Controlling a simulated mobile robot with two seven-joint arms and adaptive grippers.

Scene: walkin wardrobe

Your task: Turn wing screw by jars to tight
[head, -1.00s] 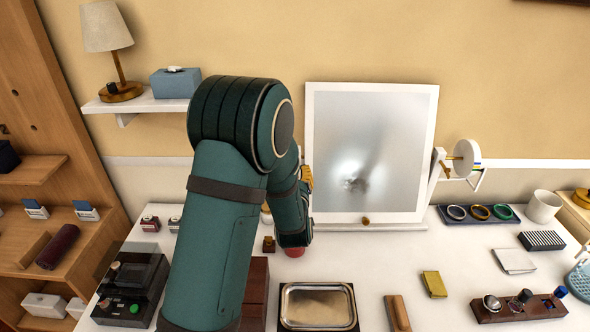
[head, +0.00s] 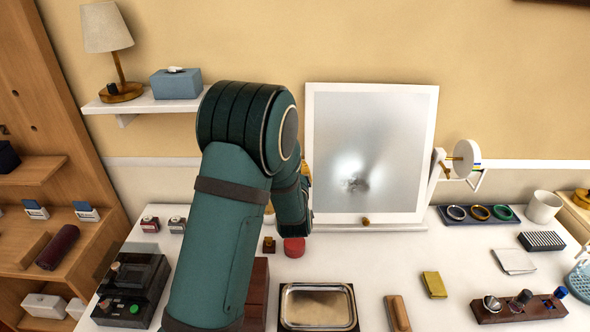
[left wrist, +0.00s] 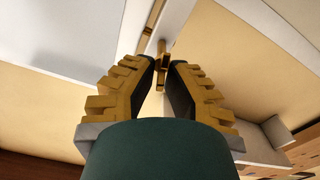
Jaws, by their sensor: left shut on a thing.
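The gold wing screw (left wrist: 162,50) shows in the left wrist view, at the edge of a pale panel. My left gripper (left wrist: 163,66) is shut on it, with one ribbed gold finger on each side. In the head view my left arm hides the screw and most of the gripper at the left edge of the white-framed mirror (head: 430,160). A red round jar (head: 294,247) and a small amber jar (head: 268,245) stand on the white table below my wrist. Two small labelled jars (head: 150,224) stand further left. My right gripper is not in view.
A framed metal tray (head: 318,289), a brown block (head: 397,313) and a yellow box (head: 434,284) lie in front of the mirror. A black device (head: 130,290) stands at left. A wall shelf (head: 150,103) holds a lamp (head: 106,30) and tissue box (head: 176,83).

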